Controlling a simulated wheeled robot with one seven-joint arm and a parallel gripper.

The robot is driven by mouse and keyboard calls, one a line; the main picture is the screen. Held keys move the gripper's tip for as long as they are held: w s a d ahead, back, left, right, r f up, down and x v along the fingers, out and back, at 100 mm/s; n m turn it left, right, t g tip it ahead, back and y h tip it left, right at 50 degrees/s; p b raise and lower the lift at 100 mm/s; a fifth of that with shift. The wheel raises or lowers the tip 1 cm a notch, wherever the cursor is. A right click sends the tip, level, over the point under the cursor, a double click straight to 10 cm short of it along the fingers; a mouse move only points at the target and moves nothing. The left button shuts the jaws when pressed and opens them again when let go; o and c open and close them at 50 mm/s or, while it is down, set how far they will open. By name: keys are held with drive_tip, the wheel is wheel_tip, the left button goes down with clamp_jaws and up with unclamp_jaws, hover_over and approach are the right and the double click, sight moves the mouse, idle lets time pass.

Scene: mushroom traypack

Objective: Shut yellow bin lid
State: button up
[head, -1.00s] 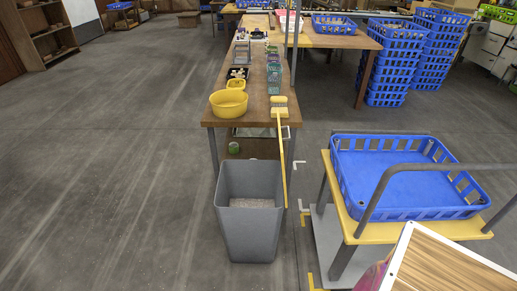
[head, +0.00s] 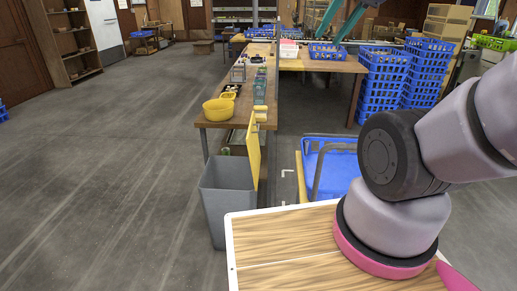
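A grey bin (head: 229,208) stands on the floor in front of the near end of the long wooden table. Its top is open. An upright flat yellow panel (head: 253,150), which looks like its lid, rises at the bin's right side, raised clear of the opening. The lower part of the bin is partly hidden by my own wood-grain top. My arm shows large at the right, but my gripper is out of view.
The wooden table (head: 213,122) bears a yellow bowl (head: 218,109) and small goods. A blue crate (head: 335,178) lies right of the bin, partly behind my arm. Stacked blue crates (head: 383,88) stand farther back. The floor left of the bin is clear.

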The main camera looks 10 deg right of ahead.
drive_tip(key=shift+s+a, duration=0.1)
drive_tip(key=shift+a, duration=0.35)
